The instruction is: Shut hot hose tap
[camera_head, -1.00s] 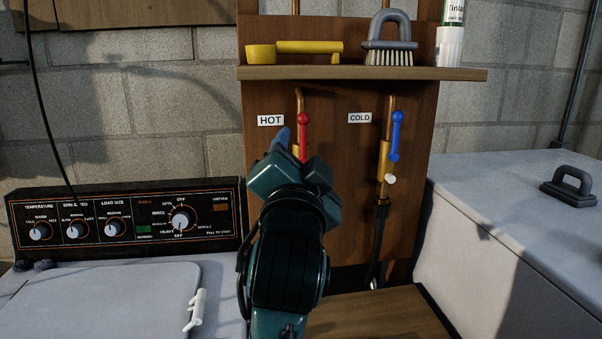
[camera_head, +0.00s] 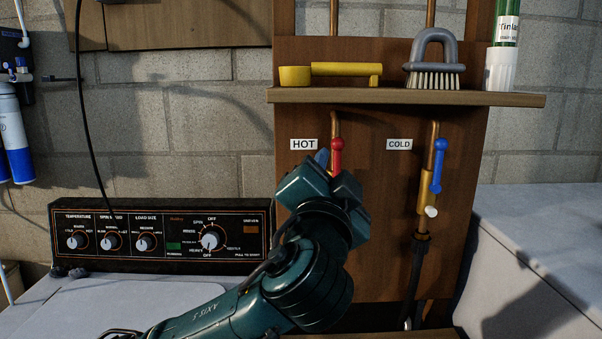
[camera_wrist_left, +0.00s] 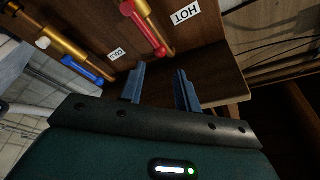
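In the head view only one blue fingertip shows, just left of the lever. My right gripper is not in view.
The cold tap's blue lever (camera_head: 437,165) is to the right, with a black hose (camera_head: 413,270) below. A shelf (camera_head: 400,97) above holds a yellow scoop (camera_head: 330,74), a brush (camera_head: 434,62) and a bottle (camera_head: 502,60). A washer control panel (camera_head: 160,235) is at the left.

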